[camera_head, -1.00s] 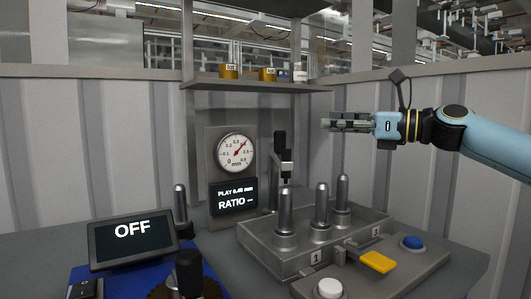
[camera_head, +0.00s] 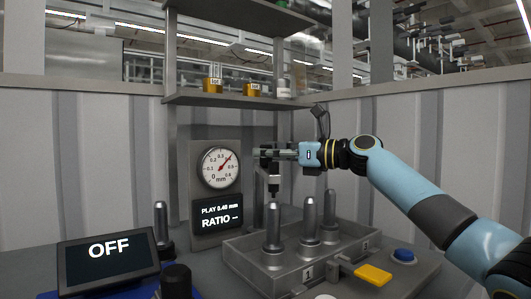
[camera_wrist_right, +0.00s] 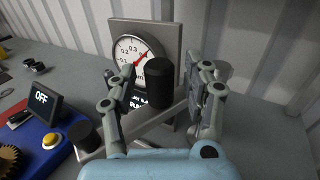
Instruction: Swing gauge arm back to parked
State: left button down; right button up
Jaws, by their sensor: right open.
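The gauge arm (camera_head: 273,183) stands right of the dial gauge (camera_head: 221,168), behind the metal tray; its upper end is hidden behind my right gripper in the head view. My right gripper (camera_head: 270,154) reaches in from the right, level with the dial. In the right wrist view, a black knob (camera_wrist_right: 160,82) shows between the open fingers of the right gripper (camera_wrist_right: 165,85), with gaps visible on both sides. A grey bar (camera_wrist_right: 145,124) runs below it toward the lower left. Whether either finger touches the knob I cannot tell. My left gripper is out of view.
A screen reading OFF (camera_head: 109,264) stands at left. The tray (camera_head: 245,263) holds several upright metal pins. A blue button (camera_head: 404,255) and yellow tab (camera_head: 373,275) lie in front. A shelf (camera_head: 235,99) with small gold items hangs above the gauge.

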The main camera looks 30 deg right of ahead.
jog(key=shift+w+a, duration=0.3)
jog(key=shift+w, duration=0.1)
jog(key=shift+c, duration=0.2)
grip_shut()
jog(key=shift+w+a+f, duration=0.1)
jog(key=shift+w+f, duration=0.05)
jog(key=shift+f, duration=0.05)
